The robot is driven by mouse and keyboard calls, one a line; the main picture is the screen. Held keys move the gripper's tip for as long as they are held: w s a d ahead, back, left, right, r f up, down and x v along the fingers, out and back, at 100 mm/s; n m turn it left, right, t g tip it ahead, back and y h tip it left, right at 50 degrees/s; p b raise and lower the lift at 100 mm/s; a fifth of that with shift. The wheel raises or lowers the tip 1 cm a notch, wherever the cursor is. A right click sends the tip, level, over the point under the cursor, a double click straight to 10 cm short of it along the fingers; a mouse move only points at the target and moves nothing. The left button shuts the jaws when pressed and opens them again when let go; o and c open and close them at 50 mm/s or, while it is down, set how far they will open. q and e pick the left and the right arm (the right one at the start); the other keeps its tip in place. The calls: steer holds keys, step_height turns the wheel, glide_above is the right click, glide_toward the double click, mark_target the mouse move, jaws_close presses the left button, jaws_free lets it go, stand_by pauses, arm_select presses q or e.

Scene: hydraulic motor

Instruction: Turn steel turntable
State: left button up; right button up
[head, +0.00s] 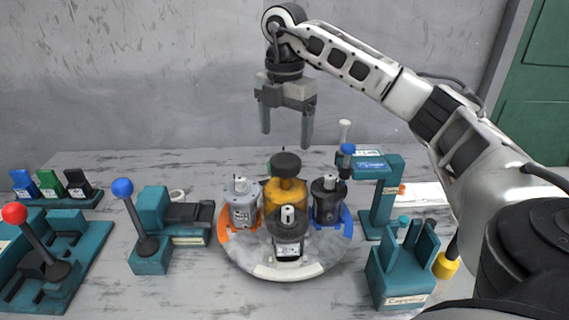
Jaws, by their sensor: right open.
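The steel turntable (335,256) is a round grey disc in the middle of the table, with coloured rim sections: orange at left, blue at right, white at front. It carries a grey motor (242,205), a black motor (328,203) and a dark motor at the front (288,238). A yellow-brown body with a black knob (286,163) rises at its centre. My right gripper (288,130) is open and empty, pointing down above and behind the turntable, apart from it. My left gripper is not in view.
A red-knobbed lever (15,213) and a blue-knobbed lever (122,187) stand at left. A teal press (384,195) stands right of the turntable, with a teal capping holder (402,275) in front of it. Small coloured blocks (50,184) sit at the far left. A grey wall closes the back.

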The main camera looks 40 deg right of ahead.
mark_target(286, 159)
step_height(286, 159, down, 7)
steer(key=shift+r, duration=0.1)
stand_by(0.3)
steer(key=c, duration=1.4)
